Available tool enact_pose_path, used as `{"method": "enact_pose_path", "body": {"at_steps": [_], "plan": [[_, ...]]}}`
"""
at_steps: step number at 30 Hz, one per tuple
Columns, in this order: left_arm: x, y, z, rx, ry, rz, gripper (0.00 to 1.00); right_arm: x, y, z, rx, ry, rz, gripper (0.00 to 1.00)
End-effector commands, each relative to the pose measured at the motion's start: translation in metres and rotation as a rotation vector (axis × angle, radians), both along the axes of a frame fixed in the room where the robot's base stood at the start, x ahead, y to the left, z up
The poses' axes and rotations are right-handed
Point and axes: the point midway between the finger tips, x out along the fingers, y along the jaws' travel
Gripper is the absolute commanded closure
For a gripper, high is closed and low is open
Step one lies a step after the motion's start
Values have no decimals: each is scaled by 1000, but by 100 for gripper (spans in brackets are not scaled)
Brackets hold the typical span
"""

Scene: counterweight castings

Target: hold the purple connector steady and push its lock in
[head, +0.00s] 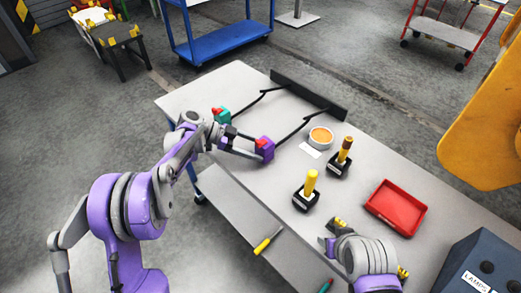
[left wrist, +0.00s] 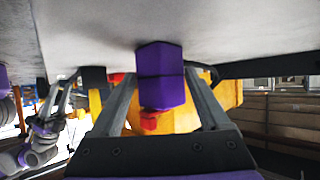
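The purple connector (head: 267,150) sits on the grey table at the end of a black cable. Its red lock (head: 262,143) stands out from the body. In the left wrist view the connector (left wrist: 161,72) is between my two fingers, with the red lock (left wrist: 149,121) sticking out toward the camera.
A teal connector (head: 222,115) with a red part lies left of the purple one. A dark rail (head: 308,95) runs behind.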

Motion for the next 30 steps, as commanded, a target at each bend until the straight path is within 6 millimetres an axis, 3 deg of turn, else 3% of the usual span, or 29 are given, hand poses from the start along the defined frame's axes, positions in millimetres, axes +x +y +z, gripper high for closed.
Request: {"method": "enact_pose_path", "body": {"at_steps": [6, 16, 27, 30], "plan": [[0, -14, -8, 1, 1, -2, 22, -2, 0, -5, 0, 4, 0, 50], [0, -15, -8, 1, 0, 0, 22, -2, 0, -5, 0, 4, 0, 50], [0, -15, -8, 1, 0, 0, 87, -2, 0, -5, 0, 4, 0, 50], [0, -15, -8, 1, 0, 0, 100, -2, 0, -5, 0, 4, 0, 50]]}}
